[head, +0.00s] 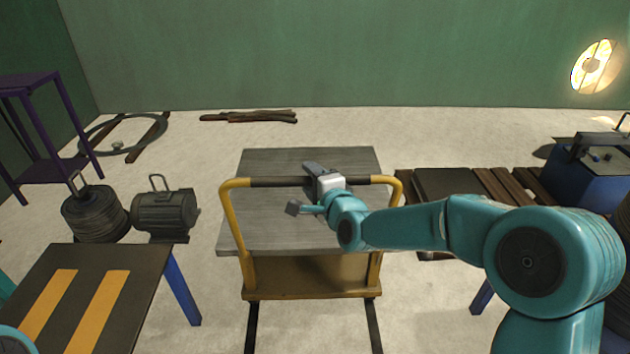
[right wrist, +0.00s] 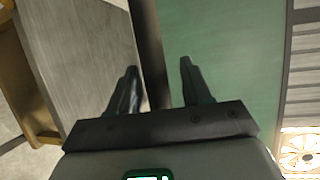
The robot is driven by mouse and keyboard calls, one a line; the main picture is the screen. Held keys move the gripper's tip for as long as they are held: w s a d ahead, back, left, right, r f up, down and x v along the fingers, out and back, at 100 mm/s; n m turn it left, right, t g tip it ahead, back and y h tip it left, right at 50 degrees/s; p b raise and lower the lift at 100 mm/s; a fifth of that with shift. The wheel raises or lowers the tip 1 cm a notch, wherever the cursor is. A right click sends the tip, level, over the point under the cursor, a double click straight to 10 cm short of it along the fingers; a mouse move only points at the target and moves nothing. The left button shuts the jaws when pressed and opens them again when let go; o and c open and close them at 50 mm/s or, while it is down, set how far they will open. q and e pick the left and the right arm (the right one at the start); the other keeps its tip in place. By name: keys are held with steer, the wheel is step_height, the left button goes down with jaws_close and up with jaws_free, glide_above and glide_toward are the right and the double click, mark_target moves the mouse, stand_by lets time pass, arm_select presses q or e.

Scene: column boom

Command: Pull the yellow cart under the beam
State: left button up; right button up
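The yellow cart (head: 310,276) stands in the middle of the head view. It has a grey flat top (head: 290,228) and a yellow tube handle (head: 233,215) with a dark grip bar (head: 270,182) across its near side. My right gripper (head: 316,170) is at the middle of this bar. In the right wrist view, the dark bar (right wrist: 149,45) runs between the two separated fingers of the gripper (right wrist: 158,80), close to the left finger, with a gap to the right one. My left gripper is out of view. I cannot make out a beam.
Two dark rails (head: 374,328) run along the floor in front of the cart. A dark table with yellow stripes (head: 110,262) stands at the left. A slatted wooden bench (head: 490,184) with a blue box (head: 590,180) is at the right. A motor (head: 164,212) sits left of the cart.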

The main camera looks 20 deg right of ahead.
steer(key=shift+f, duration=0.15)
steer(key=shift+s, duration=0.1)
steer(key=p+v, duration=0.1)
steer(key=v, duration=1.5)
steer(key=shift+s, duration=0.1)
